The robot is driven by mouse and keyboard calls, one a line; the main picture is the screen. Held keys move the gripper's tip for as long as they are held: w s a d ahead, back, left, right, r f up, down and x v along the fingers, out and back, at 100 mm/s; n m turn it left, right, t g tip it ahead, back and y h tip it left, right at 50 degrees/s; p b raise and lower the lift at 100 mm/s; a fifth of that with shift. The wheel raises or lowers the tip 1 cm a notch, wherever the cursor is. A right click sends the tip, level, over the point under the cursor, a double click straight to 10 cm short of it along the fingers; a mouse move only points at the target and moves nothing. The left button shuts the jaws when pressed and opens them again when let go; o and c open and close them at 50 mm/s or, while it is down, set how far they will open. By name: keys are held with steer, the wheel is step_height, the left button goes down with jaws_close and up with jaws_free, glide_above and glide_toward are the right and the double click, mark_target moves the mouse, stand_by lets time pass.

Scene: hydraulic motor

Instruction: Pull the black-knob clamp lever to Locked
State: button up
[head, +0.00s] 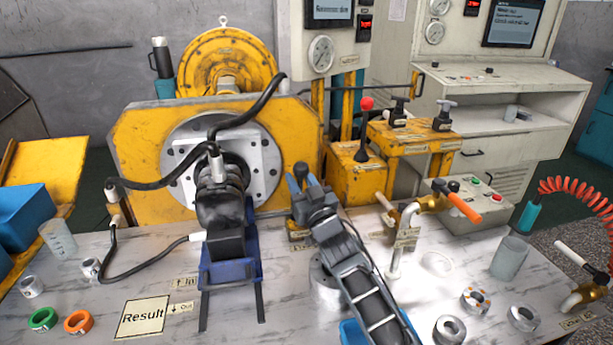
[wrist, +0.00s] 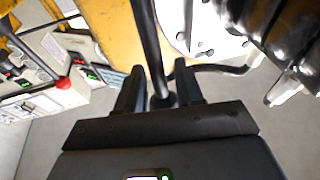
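The black-knob clamp lever is a dark rod (wrist: 147,35) that runs down from the top of the wrist view. It ends in a black knob (wrist: 164,101) deep between my fingers. In the head view my gripper (head: 301,178) is in front of the yellow motor plate, right of the white round flange. There the lever is mostly hidden by my gripper and arm. The lever's Locked marking is not readable.
A dark motor on a blue cradle (head: 230,270) stands close left of my arm. A red-knob lever (head: 366,104) rises from a yellow box to the right. A pipe with an orange-handled valve (head: 458,203) is right of my arm. Black hoses loop at the left.

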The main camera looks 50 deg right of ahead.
mark_target(306, 169)
step_height(306, 169, up, 5)
steer(key=p, duration=0.3)
steer(key=shift+s+d+r, duration=0.1)
steer(key=shift+d, duration=0.05)
steer(key=s+d+r+p, duration=0.5)
steer(key=s+d+p, duration=0.2)
steer(key=p, duration=0.4)
steer(key=shift+s+d+r, duration=0.35)
steer(key=shift+s, duration=0.4)
